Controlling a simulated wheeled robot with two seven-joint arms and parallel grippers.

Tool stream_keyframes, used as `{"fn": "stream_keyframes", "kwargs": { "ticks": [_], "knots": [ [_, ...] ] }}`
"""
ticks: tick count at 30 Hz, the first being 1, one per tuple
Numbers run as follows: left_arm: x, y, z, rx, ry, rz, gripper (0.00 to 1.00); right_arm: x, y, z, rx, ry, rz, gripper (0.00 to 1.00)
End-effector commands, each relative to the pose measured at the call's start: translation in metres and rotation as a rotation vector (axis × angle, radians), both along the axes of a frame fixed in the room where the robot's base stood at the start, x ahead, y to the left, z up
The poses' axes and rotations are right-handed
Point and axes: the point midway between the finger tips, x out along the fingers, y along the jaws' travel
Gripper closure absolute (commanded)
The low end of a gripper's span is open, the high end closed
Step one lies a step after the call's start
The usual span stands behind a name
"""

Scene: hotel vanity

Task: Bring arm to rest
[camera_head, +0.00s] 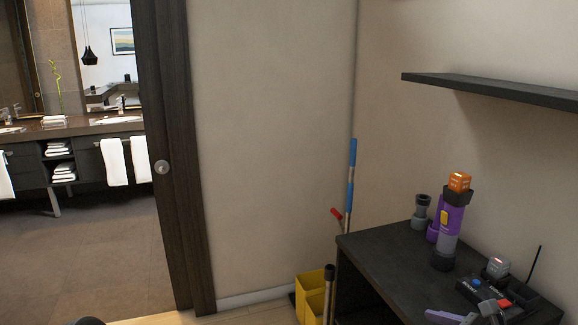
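Neither of my grippers shows in the head view. A dark rounded shape (88,321) just enters at the bottom left edge; I cannot tell what it is. No object is seen held.
A black cabinet (362,256) at lower right carries a purple-grey flashlight (447,232) with an orange block (459,181) on top, and a black device. Above is a wall shelf (490,88). A yellow bucket (312,294) stands beside the cabinet. A dark-framed doorway opens left onto a vanity.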

Motion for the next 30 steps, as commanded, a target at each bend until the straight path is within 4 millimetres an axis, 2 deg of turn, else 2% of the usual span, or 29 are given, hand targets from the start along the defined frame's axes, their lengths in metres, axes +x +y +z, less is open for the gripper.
{"fn": "stream_keyframes", "kwargs": {
  "ticks": [1, 5, 6, 9, 11, 12, 15, 18, 21, 25, 30],
  "knots": [
    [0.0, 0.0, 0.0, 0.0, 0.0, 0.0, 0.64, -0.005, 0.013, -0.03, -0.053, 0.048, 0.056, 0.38],
    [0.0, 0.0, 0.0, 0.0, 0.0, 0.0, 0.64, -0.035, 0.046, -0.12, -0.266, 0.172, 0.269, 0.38],
    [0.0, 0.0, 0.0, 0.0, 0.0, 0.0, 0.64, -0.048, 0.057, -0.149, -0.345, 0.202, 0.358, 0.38],
    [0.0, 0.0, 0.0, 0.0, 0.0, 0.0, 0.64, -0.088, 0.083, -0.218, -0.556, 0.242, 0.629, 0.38],
    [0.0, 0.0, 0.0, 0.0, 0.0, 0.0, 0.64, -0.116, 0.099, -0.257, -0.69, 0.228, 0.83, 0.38],
    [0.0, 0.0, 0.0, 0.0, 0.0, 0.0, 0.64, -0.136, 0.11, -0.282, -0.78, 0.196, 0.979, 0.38],
    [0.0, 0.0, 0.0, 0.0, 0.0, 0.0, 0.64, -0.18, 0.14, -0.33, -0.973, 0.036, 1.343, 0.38],
    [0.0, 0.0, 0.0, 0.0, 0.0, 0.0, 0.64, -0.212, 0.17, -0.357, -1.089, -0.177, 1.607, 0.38],
    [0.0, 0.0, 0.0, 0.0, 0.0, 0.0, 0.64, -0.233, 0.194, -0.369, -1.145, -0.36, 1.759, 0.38],
    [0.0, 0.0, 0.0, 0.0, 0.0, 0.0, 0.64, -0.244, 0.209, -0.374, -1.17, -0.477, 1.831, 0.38],
    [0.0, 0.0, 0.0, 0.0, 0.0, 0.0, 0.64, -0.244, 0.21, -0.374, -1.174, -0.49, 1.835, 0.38]
  ]
}}
